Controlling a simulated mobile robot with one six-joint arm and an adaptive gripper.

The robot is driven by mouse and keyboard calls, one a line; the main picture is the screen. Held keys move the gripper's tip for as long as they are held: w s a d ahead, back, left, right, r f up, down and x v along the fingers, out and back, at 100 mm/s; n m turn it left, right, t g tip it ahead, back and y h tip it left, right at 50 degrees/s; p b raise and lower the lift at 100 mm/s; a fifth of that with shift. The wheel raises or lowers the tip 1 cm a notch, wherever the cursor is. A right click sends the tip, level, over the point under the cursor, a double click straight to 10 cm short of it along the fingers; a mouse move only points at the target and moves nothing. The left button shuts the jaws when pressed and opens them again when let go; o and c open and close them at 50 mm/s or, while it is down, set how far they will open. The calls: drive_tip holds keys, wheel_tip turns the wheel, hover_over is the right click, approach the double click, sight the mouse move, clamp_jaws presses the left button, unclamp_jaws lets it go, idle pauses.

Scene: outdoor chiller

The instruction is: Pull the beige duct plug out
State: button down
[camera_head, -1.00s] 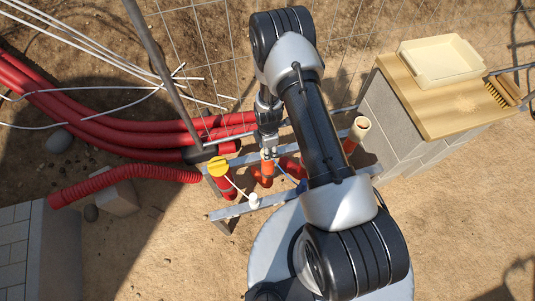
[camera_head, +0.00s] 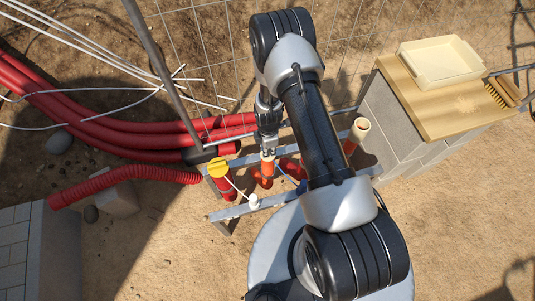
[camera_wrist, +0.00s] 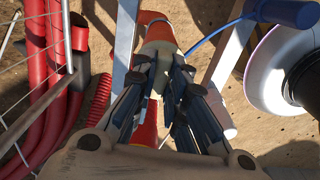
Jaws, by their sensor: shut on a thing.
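The beige duct plug (camera_wrist: 160,47) is between my fingertips in the wrist view, at the mouth of an orange duct (camera_wrist: 156,22). My gripper (camera_wrist: 161,68) is shut on it, with a finger on each side. In the head view my gripper (camera_head: 268,151) points down at the upright orange duct (camera_head: 265,173) in the middle of the metal frame. A small pale part of the plug (camera_head: 267,157) shows under the fingertips. I cannot tell how deep the plug sits, as the fingers hide part of it.
A yellow-capped red duct (camera_head: 218,168) stands close on the left. A beige-topped orange duct (camera_head: 358,132) stands to the right. The metal frame (camera_head: 240,208) surrounds the ducts. A block-built bench (camera_head: 420,105) holds a cream tray (camera_head: 440,62). Red hoses (camera_head: 120,135) lie at left.

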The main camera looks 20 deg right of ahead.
drive_tip(key=shift+r+p, duration=0.4)
drive_tip(key=shift+r, duration=0.3)
idle(0.7)
drive_tip(key=shift+r+p, duration=1.9)
drive_tip(key=shift+r, duration=0.95)
drive_tip(key=c, duration=2.2)
unclamp_jaws()
clamp_jaws()
